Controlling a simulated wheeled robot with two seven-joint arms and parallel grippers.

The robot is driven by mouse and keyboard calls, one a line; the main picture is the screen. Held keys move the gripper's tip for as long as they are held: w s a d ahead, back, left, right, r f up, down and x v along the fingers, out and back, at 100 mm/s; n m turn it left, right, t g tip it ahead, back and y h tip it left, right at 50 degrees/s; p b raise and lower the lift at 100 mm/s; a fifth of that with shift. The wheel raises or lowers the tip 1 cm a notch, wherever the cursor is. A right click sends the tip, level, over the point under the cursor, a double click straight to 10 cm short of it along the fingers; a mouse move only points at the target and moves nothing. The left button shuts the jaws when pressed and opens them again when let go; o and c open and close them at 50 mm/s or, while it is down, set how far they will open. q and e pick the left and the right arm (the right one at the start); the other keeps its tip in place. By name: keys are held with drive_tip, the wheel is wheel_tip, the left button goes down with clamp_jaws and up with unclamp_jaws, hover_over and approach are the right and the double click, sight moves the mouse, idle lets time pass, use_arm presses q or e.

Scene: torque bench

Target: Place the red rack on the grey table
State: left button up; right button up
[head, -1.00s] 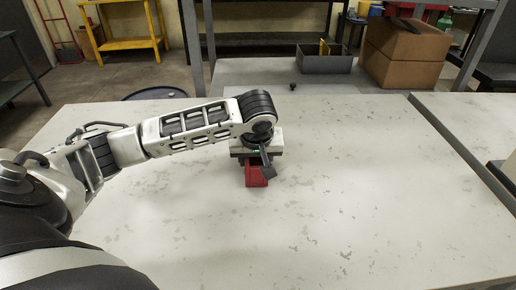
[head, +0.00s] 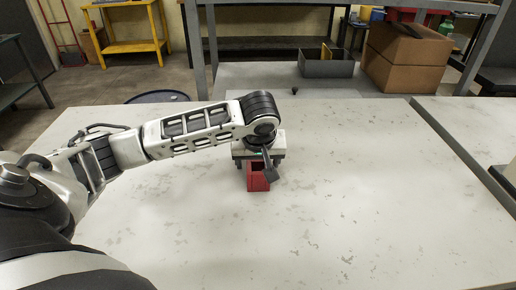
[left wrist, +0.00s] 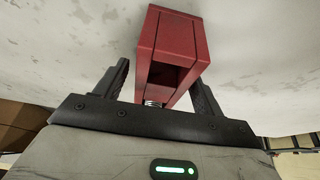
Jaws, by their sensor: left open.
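The red rack (head: 257,181) is a small block with a hollow, standing on the grey table (head: 330,220) near its middle. It also shows in the left wrist view (left wrist: 182,40), jutting out between the fingers. My left gripper (head: 259,164) is over the rack's far part and hides some of it. Its two dark fingers are spread on either side of the rack, with a visible gap at least on the left finger's side. My right gripper is in neither view.
The table around the rack is clear. Behind it stand a dark open bin (head: 326,67) and cardboard boxes (head: 406,58) on another surface. A second tabletop (head: 480,125) lies to the right across a narrow gap.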

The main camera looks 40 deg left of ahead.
use_arm(q)
drive_tip(key=p+v, duration=0.1)
drive_tip(key=v, duration=0.9)
drive_tip(key=shift+r, duration=0.35)
drive_tip(key=shift+s+d, duration=0.1)
